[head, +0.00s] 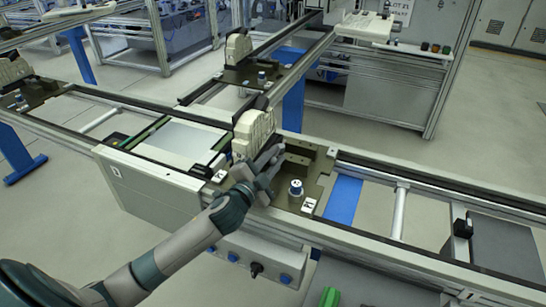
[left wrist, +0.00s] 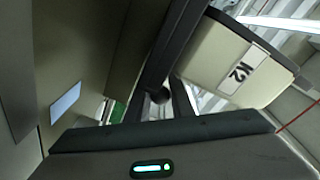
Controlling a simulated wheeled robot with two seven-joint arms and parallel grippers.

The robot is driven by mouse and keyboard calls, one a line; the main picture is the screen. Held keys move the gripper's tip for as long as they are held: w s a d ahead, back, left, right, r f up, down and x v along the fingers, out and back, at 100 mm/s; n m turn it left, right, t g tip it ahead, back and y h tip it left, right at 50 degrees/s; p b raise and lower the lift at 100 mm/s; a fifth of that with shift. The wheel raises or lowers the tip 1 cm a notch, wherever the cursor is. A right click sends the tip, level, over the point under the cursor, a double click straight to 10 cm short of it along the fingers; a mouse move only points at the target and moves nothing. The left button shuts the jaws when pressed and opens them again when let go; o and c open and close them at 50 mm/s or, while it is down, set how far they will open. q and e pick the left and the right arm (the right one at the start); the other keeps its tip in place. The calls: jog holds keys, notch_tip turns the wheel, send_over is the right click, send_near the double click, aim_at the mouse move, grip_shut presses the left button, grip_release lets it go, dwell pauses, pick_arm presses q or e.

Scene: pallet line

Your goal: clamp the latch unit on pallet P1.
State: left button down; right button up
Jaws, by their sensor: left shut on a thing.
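My left gripper (head: 270,166) is at the unit's lower right side, just above the pallet. It is shut on what looks like the unit's dark lever (left wrist: 176,40), which runs towards the fingers in the wrist view. The fingers' contact is largely hidden. My right gripper is not in view.
A knobbed post (head: 296,188) stands on the pallet just right of my gripper. Similar pallets with cream units stand at the back (head: 238,48) and far left (head: 12,70). Conveyor rails (head: 420,180) run right. A button panel (head: 258,262) is on the near side.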

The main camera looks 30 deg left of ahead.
pick_arm(q)
jog(key=shift+w+d+n+y, duration=0.1)
jog(key=shift+d+n+y, duration=0.25)
jog(key=shift+y, duration=0.35)
jog(key=shift+d+n+y, duration=0.15)
jog(key=shift+n+y, duration=0.3)
jog(key=shift+y, duration=0.25)
jog(key=shift+w+d+n+g+y+b, duration=0.1)
jog(key=shift+d+n+g+y+b, duration=0.15)
jog(key=shift+n+y, duration=0.4)
jog(key=shift+w+d+n+g+y+b, duration=0.1)
jog(key=shift+d+n+g+y+b, duration=0.2)
jog(key=shift+y, duration=0.55)
jog(key=shift+a, duration=0.15)
jog(key=c, duration=1.8)
grip_release()
jog(key=shift+c, duration=0.2)
jog(key=shift+s, duration=0.1)
